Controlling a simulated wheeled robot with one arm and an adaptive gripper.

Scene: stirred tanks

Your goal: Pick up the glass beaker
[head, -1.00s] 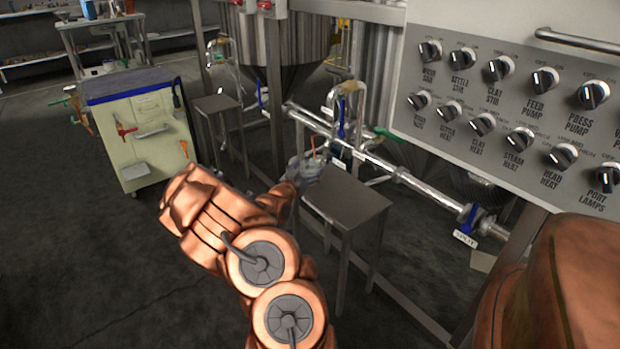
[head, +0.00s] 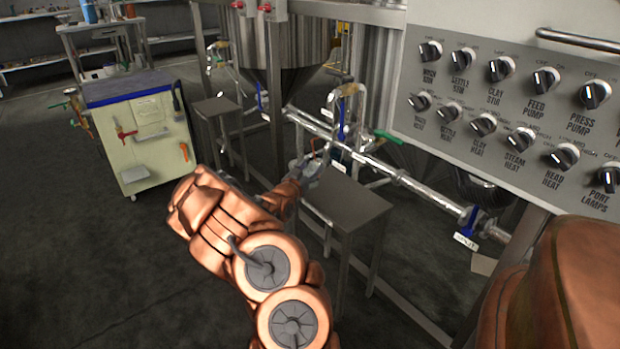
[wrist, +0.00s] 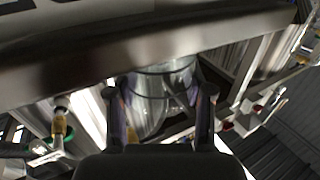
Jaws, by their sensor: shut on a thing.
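The glass beaker (wrist: 160,100) is a clear, round vessel with dark ring lines, seen between the two fingers in the wrist view. My gripper (wrist: 160,94) is shut on it, with one dark finger on each side. In the head view my gripper (head: 310,168) is small and partly hidden by my copper-coloured arm. It is beside the back left of a small grey stand (head: 346,200). I cannot make out the beaker's outline clearly there.
A pipe (head: 400,178) with blue-handled valves runs close behind the stand. A control panel (head: 500,100) with several knobs is at the right. A cream cabinet (head: 150,125) stands at the left. Another small stand (head: 216,106) is farther back. Open dark floor lies at front left.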

